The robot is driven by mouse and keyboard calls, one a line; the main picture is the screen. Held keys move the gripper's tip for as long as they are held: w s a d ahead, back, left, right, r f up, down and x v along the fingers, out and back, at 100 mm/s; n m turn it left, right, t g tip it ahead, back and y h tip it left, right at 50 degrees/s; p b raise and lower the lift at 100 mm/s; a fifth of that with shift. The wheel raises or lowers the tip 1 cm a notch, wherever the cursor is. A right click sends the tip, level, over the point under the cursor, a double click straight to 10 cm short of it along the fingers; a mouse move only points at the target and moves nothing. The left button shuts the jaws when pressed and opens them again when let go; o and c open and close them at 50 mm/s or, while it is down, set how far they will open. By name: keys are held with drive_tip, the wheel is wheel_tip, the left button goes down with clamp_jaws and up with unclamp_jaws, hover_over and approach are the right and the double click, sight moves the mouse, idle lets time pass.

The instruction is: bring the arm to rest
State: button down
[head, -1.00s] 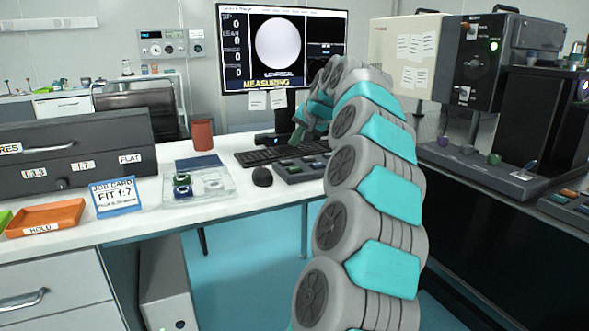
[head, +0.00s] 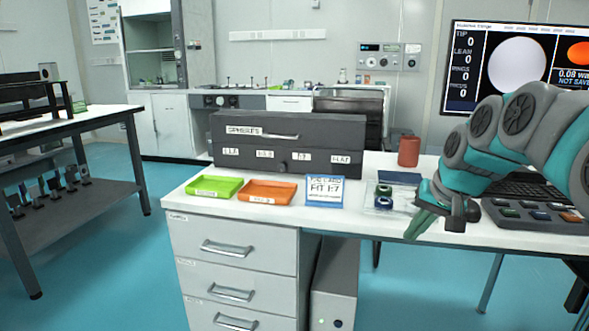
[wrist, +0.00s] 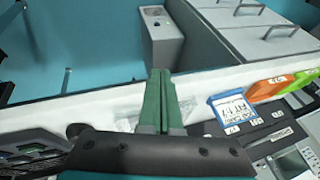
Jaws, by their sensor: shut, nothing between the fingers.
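My gripper (head: 420,226) is at the right of the head view, above the front edge of the white desk (head: 405,227), with its green fingers pointing down and to the left. In the wrist view my gripper (wrist: 160,74) has its two green fingers pressed together with nothing between them. My teal and grey arm reaches in from the right edge of the head view, bent over the desk.
A clear tray (head: 384,200) with dark rings lies beside my gripper. A button box (head: 535,214), red cup (head: 409,151), job card (head: 325,191), orange tray (head: 266,191) and green tray (head: 214,187) stand on the desk. Open floor (head: 105,255) lies left of the drawers.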

drive_tip(key=s+a+f+n+g, duration=0.1)
drive_tip(key=s+a+f+g, duration=0.1)
drive_tip(key=s+a+f, duration=0.3)
drive_tip(key=s+a+f+n+g, duration=0.1)
drive_tip(key=s+a+f, duration=0.15)
drive_tip(key=s, duration=0.55)
drive_tip(key=s+f+g, duration=0.1)
drive_tip(key=s+f, duration=0.2)
drive_tip(key=s, duration=0.4)
drive_tip(key=s+a+f+n+g+h, duration=0.1)
drive_tip(key=s+f, duration=0.3)
drive_tip(key=s, duration=0.3)
drive_tip(key=s+a+f+g+h, duration=0.1)
drive_tip(key=s+f, duration=0.2)
drive_tip(key=s, duration=0.4)
drive_tip(key=shift+f+n+g, duration=0.25)
drive_tip(key=shift+n+g, duration=0.15)
drive_tip(key=shift+w+d, duration=0.1)
drive_tip(key=shift+d, duration=0.05)
